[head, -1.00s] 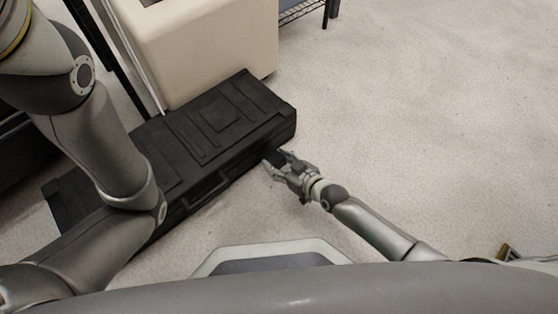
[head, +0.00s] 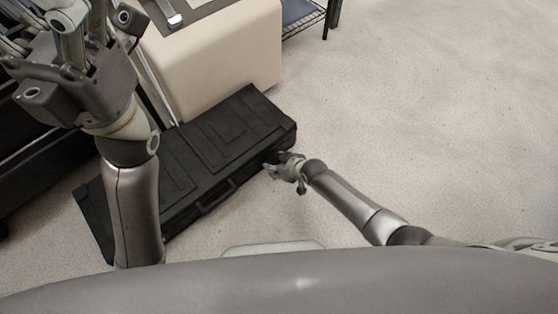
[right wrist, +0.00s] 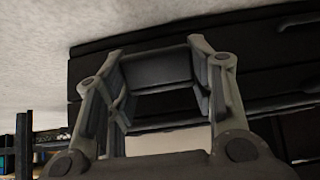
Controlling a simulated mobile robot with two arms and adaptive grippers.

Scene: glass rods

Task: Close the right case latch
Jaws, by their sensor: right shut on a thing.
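A long black case (head: 232,132) lies on the floor with its lid down. Its right latch (right wrist: 156,70) shows in the right wrist view as a dark plate between my fingers. My right gripper (head: 279,160) is at the right end of the case's front side, shut on this latch; its fingers also show in the right wrist view (right wrist: 155,85). In the head view the fingers hide most of the latch, so its exact angle is unclear. My left gripper (head: 55,40) is raised at the top left, away from the latch, with its fingertips unclear.
A cream cabinet (head: 225,60) stands right behind the case. A wire shelf (head: 304,20) is at the top. The case's handle (head: 216,198) is on its front side. The floor (head: 430,120) to the right is clear.

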